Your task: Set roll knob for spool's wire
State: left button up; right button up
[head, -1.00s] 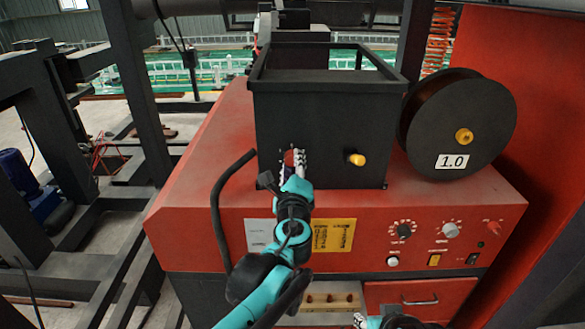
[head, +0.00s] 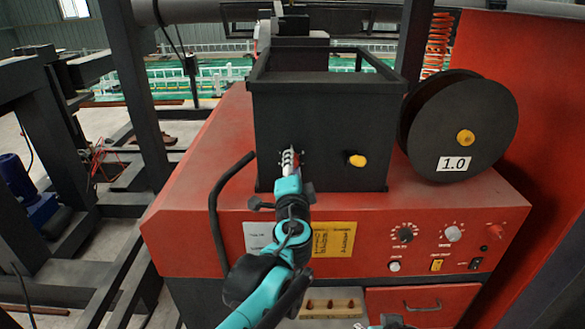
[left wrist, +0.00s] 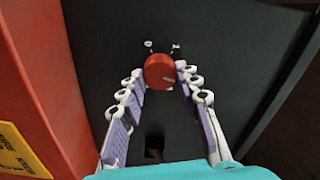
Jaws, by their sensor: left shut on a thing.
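A red round knob (left wrist: 159,71) with a pale pointer line sits on the front of the black box (head: 320,125). My left gripper (head: 289,160) reaches the box's front at the knob. In the left wrist view its fingers (left wrist: 160,85) lie on both sides of the knob, shut on it. In the head view the fingers mostly hide the knob. The black wire spool (head: 455,115), labelled 1.0 with a yellow hub, stands right of the box. Only a sliver of my right arm shows at the bottom edge; its fingers cannot be made out.
A yellow knob (head: 356,160) is on the box, right of my left gripper. The red machine's panel (head: 370,235) below carries dials, switches and a yellow label. A bent black bar (head: 217,215) stands close left of my left arm. A drawer (head: 420,303) is below.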

pick_arm(q)
jog(key=shift+n, duration=1.1)
jog(key=o, duration=1.2)
jog(key=shift+c, duration=0.2)
jog(key=shift+a, duration=0.1)
jog(key=s, duration=1.2)
